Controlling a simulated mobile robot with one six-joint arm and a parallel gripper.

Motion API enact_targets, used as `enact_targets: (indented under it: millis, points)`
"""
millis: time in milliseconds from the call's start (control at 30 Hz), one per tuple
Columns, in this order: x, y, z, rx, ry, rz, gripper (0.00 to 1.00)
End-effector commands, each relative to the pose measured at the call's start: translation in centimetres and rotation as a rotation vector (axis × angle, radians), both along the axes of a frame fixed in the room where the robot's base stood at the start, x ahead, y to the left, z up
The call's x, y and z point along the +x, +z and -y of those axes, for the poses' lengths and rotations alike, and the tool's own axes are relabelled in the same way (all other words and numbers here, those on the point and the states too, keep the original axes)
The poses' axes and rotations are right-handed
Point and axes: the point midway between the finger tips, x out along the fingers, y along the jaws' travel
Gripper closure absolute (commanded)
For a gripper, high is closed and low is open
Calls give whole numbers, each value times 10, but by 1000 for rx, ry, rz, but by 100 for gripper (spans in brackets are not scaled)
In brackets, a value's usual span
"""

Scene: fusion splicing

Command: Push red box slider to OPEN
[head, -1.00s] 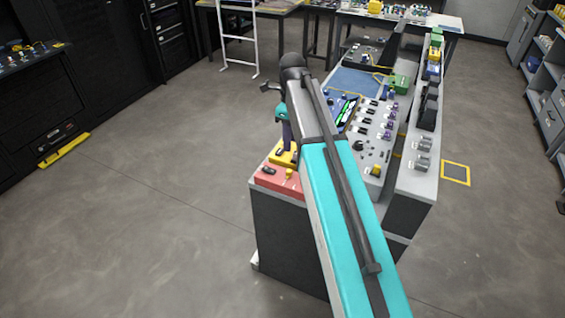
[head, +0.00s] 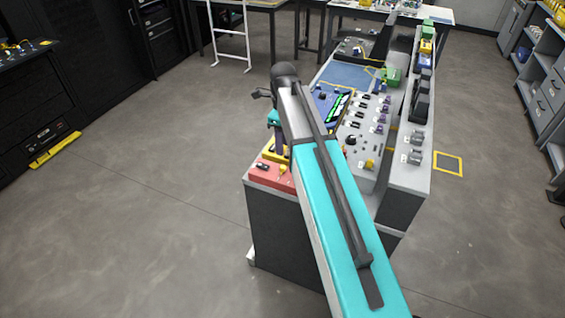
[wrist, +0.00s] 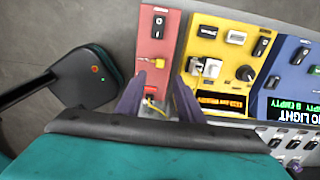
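The red box (head: 259,174) sits at the near left corner of the console; my arm hides part of it in the head view. In the wrist view the red box (wrist: 153,42) carries a black rocker switch (wrist: 158,26) near its far end and a yellow knob (wrist: 158,62) further down. A small red part with a yellow piece is below the knob, between my fingers. My gripper (wrist: 159,80) is open, its two purple fingers over the red box on either side of that part. Finger contact and the slider's exact position cannot be told.
A yellow box (wrist: 222,50) with switches and a display adjoins the red box on the right. A blue box (wrist: 290,75) with a lit screen is beyond it. The grey console panel (head: 352,150) holds several switches. Floor is open left of the console.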

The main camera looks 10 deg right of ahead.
Motion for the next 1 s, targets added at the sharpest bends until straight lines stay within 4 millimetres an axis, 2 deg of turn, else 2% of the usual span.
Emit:
enact_targets:
  millis: [800,1000]
  points:
    - [0,-79,-1,0,2,-1,66]
    - [0,-94,-2,0,2,0,66]
